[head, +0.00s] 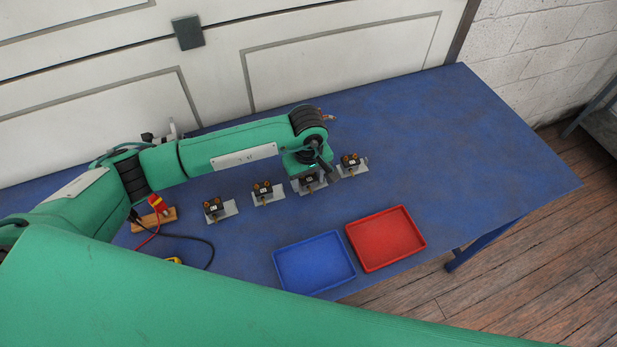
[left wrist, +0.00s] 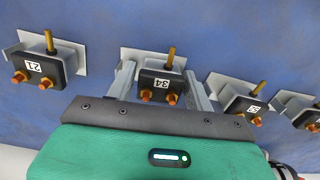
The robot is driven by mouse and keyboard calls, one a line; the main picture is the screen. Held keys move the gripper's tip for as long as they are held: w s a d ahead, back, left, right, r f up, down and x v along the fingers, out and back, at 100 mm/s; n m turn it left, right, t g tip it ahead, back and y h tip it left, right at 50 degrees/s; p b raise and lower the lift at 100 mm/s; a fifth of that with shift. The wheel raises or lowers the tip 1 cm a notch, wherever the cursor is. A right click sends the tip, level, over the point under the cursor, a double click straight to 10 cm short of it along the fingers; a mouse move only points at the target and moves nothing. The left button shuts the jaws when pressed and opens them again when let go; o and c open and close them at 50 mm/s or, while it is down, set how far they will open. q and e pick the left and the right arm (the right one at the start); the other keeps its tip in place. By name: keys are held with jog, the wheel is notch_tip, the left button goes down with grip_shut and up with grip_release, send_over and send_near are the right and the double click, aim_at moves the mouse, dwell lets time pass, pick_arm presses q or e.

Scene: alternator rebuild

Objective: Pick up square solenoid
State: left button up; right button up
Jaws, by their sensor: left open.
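Several similar solenoids stand in a row on the blue table. Each has a squarish black body, copper-coloured terminals and a grey bracket plate. In the head view they include the leftmost solenoid (head: 214,207), the second solenoid (head: 263,190) and the rightmost solenoid (head: 350,161). My left gripper (head: 318,178) is over the third one, partly hiding it. In the left wrist view, my left gripper's open fingers (left wrist: 159,90) lie either side of this solenoid (left wrist: 160,84), whose label looks like 34. I cannot tell whether they touch it. My right gripper is not in view.
A blue tray (head: 315,264) and a red tray (head: 386,239) sit near the table's front edge. A neighbouring solenoid (left wrist: 50,67) is close to one finger. The table's right part is clear.

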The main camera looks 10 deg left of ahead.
pick_arm(q)
jog(key=shift+c, duration=0.4)
jog(key=c, duration=0.8)
jog(key=shift+c, duration=0.2)
jog(key=shift+r, duration=0.15)
